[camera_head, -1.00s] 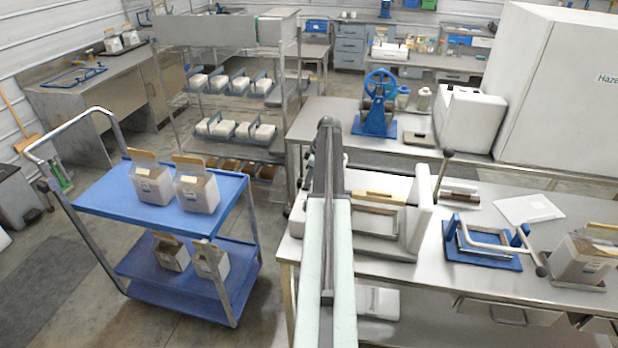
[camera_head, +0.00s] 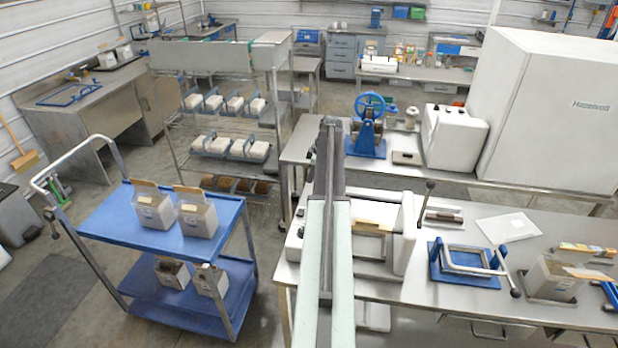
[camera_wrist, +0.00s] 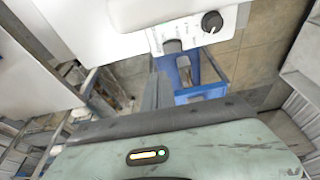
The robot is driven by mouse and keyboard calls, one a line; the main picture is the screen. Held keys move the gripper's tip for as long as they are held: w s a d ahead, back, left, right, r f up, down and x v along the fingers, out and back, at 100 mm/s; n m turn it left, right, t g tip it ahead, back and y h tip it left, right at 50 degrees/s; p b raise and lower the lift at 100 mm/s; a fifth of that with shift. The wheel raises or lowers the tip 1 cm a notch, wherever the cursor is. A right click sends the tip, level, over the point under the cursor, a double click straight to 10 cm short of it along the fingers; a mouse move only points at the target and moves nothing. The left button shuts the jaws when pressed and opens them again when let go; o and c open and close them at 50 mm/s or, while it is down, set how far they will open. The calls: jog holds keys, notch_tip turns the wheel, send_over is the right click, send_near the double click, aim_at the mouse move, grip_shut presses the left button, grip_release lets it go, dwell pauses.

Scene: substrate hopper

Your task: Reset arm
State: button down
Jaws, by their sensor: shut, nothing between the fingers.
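My arm, pale green and dark grey, rises from the bottom middle of the head view and covers part of the bench behind it. Its gripper cannot be made out there. In the wrist view my gripper (camera_wrist: 158,90) shows as narrow dark grey fingers beyond the pale green wrist body. The fingers are together and hold nothing. A white device with a black knob (camera_wrist: 211,21) and a blue frame (camera_wrist: 205,78) show beyond them, with tiled floor behind. I cannot tell the exact distance to them.
A blue two-level cart (camera_head: 140,230) carrying several cartons stands at left. The steel bench (camera_head: 420,285) at right holds a white-framed device (camera_head: 408,235), a blue-based fixture (camera_head: 465,280) and a carton (camera_head: 550,280). Open floor lies between cart and bench.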

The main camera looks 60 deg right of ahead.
jog(key=w+a+f+n+y+b, duration=0.1)
jog(key=w+a+f+n+b, duration=0.3)
jog(key=w+a, duration=1.35)
jog(key=w+a+f+n+g+b, duration=0.1)
jog(key=w+a+f+b, duration=0.15)
jog(key=a, duration=0.85)
jog(key=w+a+f+n+b, duration=0.1)
jog(key=w+a+f+b, duration=0.15)
jog(key=a, duration=0.75)
jog(key=s+a+f+g+b, duration=0.1)
jog(key=s+a+f+b, duration=0.1)
jog(key=a, duration=0.7)
jog(key=s+a+f+b, duration=0.2)
jog(key=a, duration=0.6)
jog(key=s+a+f+g+b, duration=0.1)
jog(key=s+a+f+b, duration=0.15)
jog(key=a, duration=0.65)
jog(key=s+a+f+m+h, duration=0.1)
jog(key=s+a+m, duration=0.2)
jog(key=s+m, duration=0.7)
jog(key=shift+a+h, duration=0.35)
jog(key=shift+h, duration=0.05)
